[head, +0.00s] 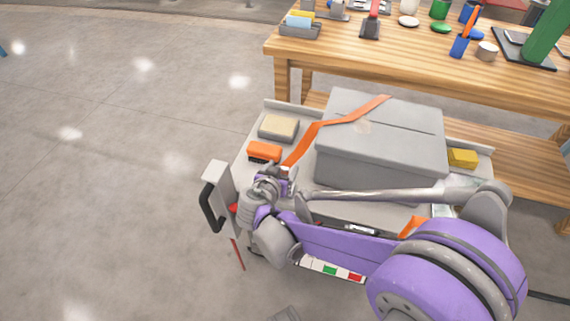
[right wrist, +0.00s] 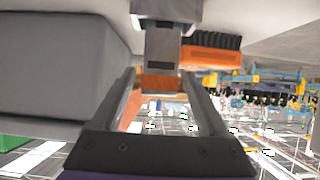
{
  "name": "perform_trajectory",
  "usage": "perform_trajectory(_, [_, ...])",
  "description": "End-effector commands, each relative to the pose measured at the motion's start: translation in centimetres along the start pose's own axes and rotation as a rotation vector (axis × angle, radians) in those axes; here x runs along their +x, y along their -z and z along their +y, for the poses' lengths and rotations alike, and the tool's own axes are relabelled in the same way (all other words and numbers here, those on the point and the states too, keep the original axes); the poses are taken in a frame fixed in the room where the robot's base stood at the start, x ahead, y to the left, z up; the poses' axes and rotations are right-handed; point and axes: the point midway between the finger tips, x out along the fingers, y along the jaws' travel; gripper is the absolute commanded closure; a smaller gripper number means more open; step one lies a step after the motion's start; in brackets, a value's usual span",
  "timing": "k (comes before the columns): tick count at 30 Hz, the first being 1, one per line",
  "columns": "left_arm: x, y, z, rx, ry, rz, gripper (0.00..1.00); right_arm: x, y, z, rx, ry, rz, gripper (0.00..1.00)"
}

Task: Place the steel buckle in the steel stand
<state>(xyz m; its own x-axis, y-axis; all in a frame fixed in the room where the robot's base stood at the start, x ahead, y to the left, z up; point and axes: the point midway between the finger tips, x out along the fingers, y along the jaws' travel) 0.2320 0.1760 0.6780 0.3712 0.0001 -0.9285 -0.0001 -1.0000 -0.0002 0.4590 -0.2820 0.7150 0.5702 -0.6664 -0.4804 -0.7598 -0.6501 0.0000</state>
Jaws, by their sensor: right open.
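The orange strap (head: 347,118) runs over a grey box and down its left side, where its lower end meets my right gripper (head: 284,180). In the right wrist view, a steel block-like piece with a dark slot (right wrist: 162,48), likely the steel buckle, shows between the fingertips of my open right gripper (right wrist: 161,78). Orange strap (right wrist: 160,83) shows just below it. Whether the fingers touch the piece I cannot tell. My arm hides much of this spot in the head view. I cannot clearly identify the steel stand. My left gripper is out of view.
The grey box (head: 380,150) stands on a grey cart. An orange brush (head: 264,151) and a beige block (head: 278,127) lie left of the box; a yellow block (head: 462,158) lies right. A wooden table (head: 420,68) with small items stands behind. Floor at left is clear.

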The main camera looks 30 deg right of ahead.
Motion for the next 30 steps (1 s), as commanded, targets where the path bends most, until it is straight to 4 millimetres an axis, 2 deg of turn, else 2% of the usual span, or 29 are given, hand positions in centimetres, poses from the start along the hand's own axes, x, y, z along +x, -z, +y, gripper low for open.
perform_trajectory(1, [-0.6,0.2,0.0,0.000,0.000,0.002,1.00,-1.5,0.2,0.0,-0.001,0.004,0.000,0.23])
perform_trajectory(3, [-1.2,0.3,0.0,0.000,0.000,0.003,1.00,-3.1,0.2,-0.1,-0.002,0.004,0.001,0.23])
perform_trajectory(9, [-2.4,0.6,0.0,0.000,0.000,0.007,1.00,-7.0,0.2,0.0,-0.001,0.004,0.000,0.23])
perform_trajectory(13, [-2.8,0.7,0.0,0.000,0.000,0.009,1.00,-8.6,0.1,0.0,0.000,0.002,0.001,0.23])
perform_trajectory(17, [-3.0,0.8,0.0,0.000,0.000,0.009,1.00,-9.3,-0.1,0.4,-0.013,-0.002,-0.015,0.23])
perform_trajectory(20, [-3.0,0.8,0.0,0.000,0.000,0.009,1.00,-9.6,-0.9,2.1,-0.082,-0.008,-0.091,0.23])
perform_trajectory(23, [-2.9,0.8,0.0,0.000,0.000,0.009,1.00,-10.3,-2.8,4.9,-0.208,0.012,-0.237,0.23])
perform_trajectory(27, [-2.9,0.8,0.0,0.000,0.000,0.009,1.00,-13.0,-6.4,8.6,-0.405,0.139,-0.463,0.23])
perform_trajectory(30, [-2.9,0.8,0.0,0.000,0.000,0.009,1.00,-15.3,-8.7,10.1,-0.512,0.278,-0.570,0.23])
